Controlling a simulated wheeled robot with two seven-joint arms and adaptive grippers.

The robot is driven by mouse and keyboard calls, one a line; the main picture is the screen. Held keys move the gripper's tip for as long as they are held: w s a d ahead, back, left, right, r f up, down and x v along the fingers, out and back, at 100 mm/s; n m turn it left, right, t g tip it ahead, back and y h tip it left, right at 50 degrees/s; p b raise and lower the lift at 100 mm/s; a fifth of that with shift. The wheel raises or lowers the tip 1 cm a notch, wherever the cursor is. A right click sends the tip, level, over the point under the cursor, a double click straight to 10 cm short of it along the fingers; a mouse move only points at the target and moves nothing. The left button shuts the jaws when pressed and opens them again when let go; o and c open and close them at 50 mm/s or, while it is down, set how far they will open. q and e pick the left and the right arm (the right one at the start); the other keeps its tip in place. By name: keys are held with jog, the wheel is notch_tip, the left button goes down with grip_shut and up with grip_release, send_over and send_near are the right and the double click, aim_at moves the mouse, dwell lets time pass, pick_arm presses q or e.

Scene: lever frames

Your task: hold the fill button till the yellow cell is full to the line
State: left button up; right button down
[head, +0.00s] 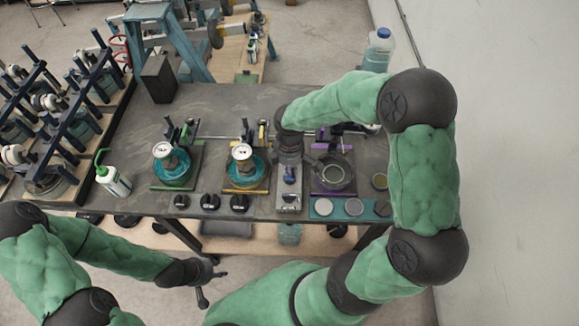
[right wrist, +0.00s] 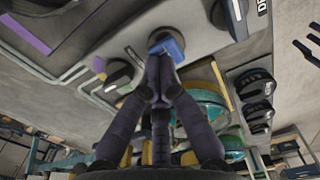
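The yellow cell (head: 246,180), a round vessel with teal liquid and a white dial on a yellow-edged base, stands on the bench left of my right gripper. Its fill line is too small to make out. A grey panel (head: 289,200) beside it carries a blue button (right wrist: 168,46), which I take for the fill button. My right gripper (right wrist: 160,68) is shut, its fingertips together at the button and seemingly touching it; whether it is pressed in I cannot tell. My left gripper (head: 212,287) hangs open and empty in front of the bench.
A similar green-edged cell (head: 174,180) stands to the left and a purple-based one (head: 333,180) to the right. Black knobs (head: 210,202) line the front edge. A green-capped bottle (head: 113,180) stands at the left. The bench's back left is mostly clear.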

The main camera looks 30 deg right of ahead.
notch_tip(320, 180, down, 2)
jog(key=shift+s+f+b, duration=0.1)
jog(key=shift+f+b, duration=0.15)
jog(key=shift+b, duration=0.45)
jog(key=shift+s+a, duration=0.15)
jog(key=shift+s, duration=0.1)
pick_arm(q)
jog(key=shift+s+a+f, duration=0.1)
jog(key=shift+s+f, duration=0.05)
jog(key=shift+f, duration=0.5)
pick_arm(e)
jog(key=shift+f, duration=0.15)
jog(key=shift+s, duration=0.15)
jog(key=shift+f, duration=0.1)
dwell(3.0)
jog(key=r+p, duration=0.1)
jog(key=r, duration=0.1)
jog(key=r+p, duration=0.1)
jog(key=r, duration=0.1)
jog(key=w+r+p, duration=0.1)
jog(key=r+p, duration=0.1)
pick_arm(q)
jog(key=r, duration=0.3)
jog(key=s+d+r, duration=0.1)
jog(key=shift+r+p, duration=0.25)
jog(key=shift+p, duration=0.15)
pick_arm(e)
notch_tip(320, 180, up, 9)
